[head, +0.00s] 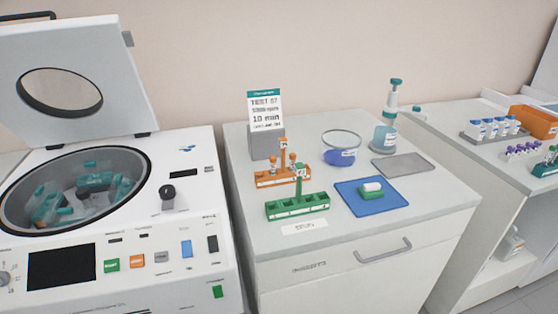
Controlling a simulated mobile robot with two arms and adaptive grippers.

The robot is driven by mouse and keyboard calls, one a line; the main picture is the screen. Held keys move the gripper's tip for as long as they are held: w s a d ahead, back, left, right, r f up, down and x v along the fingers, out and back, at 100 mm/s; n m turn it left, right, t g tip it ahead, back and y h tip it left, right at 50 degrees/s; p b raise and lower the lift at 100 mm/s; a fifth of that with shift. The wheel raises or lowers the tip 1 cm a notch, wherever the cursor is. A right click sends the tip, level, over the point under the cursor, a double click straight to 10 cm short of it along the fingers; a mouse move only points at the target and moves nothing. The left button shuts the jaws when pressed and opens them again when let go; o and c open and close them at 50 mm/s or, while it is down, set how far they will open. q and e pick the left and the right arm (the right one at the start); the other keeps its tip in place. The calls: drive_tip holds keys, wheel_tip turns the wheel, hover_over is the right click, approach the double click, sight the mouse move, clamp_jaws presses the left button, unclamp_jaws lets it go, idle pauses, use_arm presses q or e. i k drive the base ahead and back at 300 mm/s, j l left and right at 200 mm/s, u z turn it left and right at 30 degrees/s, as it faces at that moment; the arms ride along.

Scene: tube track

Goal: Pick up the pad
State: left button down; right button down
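A small green block with a white top (371,189), which looks like the pad, rests on a flat blue mat (385,206) at the right front of the middle cabinet's top. The white upper part looks rounded; its exact shape is too small to tell. Nothing covers it from above. Neither of my grippers shows in the head view.
An open centrifuge (180,255) stands left. Around the mat are a green rack (285,210), an orange rack (270,181), a glass bowl with blue contents (340,157), a grey plate (415,160) and a dispenser bottle (386,135). A sign (266,110) stands behind.

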sight(372, 190)
drive_tip(key=i+l+u, duration=0.15)
drive_tip(key=l, duration=0.4)
drive_tip(key=i+l+u, duration=0.1)
drive_tip(key=l, duration=0.45)
drive_tip(key=i+l+u, duration=0.15)
drive_tip(key=l, duration=0.4)
